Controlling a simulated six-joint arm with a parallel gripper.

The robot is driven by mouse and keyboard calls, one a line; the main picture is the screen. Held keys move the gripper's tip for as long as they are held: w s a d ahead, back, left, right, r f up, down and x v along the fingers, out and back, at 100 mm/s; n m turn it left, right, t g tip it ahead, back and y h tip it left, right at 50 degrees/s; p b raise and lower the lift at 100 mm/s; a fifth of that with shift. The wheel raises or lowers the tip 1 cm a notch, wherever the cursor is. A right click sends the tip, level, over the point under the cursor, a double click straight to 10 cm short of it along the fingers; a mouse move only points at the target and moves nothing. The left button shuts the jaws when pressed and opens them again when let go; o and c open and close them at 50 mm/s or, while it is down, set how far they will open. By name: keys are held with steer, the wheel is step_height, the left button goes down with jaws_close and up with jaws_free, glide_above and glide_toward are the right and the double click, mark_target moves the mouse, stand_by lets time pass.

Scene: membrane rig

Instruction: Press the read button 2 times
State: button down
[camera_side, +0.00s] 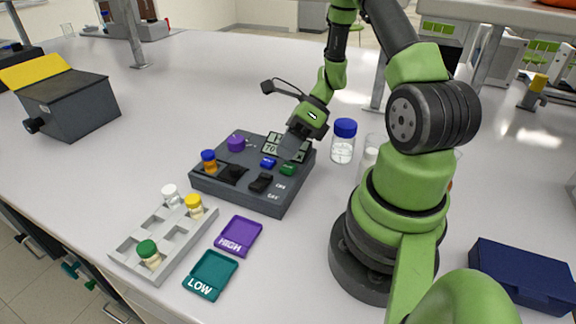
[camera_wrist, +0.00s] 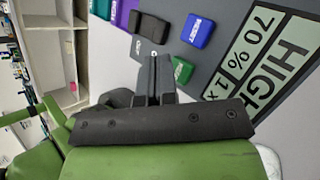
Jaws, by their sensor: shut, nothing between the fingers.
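The grey membrane rig (camera_side: 240,200) stands on the white bench in the side view. Its green button (camera_side: 288,169) is beside a blue button (camera_side: 268,162), both in front of the display (camera_side: 284,146). In the wrist view the blue button (camera_wrist: 197,31) reads RESET; the green button (camera_wrist: 182,69) is partly covered and its label is not legible. My gripper (camera_side: 289,154) is shut and empty over the display side of the rig. In the wrist view its closed fingertips (camera_wrist: 154,60) appear just left of the green button. I cannot tell whether they touch anything.
The display (camera_wrist: 262,58) reads HIGH, 70% and 1x. A black rocker switch (camera_side: 260,183), a purple knob (camera_side: 236,143) and an orange vial (camera_side: 209,161) are on the rig. A blue-capped bottle (camera_side: 343,145) stands close on the right. A vial rack (camera_side: 180,240) and HIGH (camera_side: 239,237) and LOW (camera_side: 210,275) trays lie in front.

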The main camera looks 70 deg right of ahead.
mark_target(287, 165)
steer(key=shift+r, duration=2.5)
stand_by(0.8)
step_height(287, 165, up, 4)
steer(key=shift+f, duration=0.1)
stand_by(0.3)
steer(key=shift+f, duration=4.45)
steer(key=shift+f, duration=0.1)
steer(key=shift+f, duration=0.3)
